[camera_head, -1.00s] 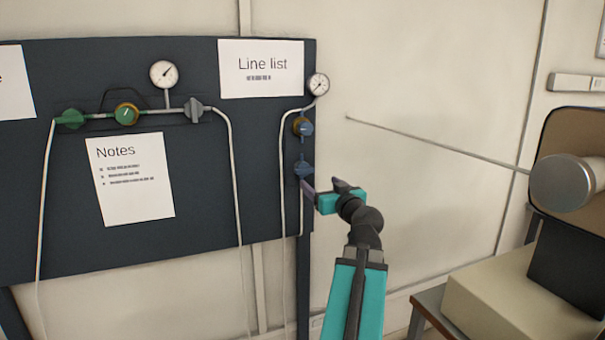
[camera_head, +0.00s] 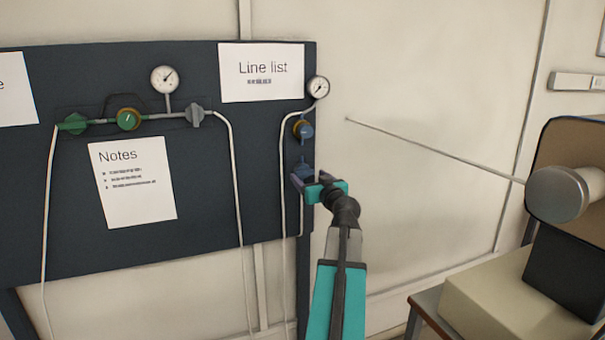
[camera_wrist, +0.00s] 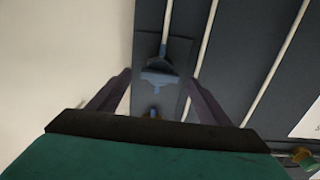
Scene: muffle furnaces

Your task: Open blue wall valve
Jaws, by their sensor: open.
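The blue wall valve (camera_head: 303,169) sits low on the right edge of the dark panel, below a blue regulator with a brass ring (camera_head: 302,129). In the wrist view the valve's blue handle (camera_wrist: 158,80) shows between my two fingers, with a gap on each side. My gripper (camera_head: 311,182) is open, just in front of and slightly below the valve in the head view. Its fingers (camera_wrist: 159,77) point toward the panel on either side of the handle. I cannot tell how deep they reach around it. The gripper hides the valve's lower part in the head view.
A gauge (camera_head: 318,87) is above the regulator, and a thin hose (camera_head: 283,220) runs down beside the valve. A green and grey valve line (camera_head: 128,119) is further left on the panel (camera_head: 220,200).

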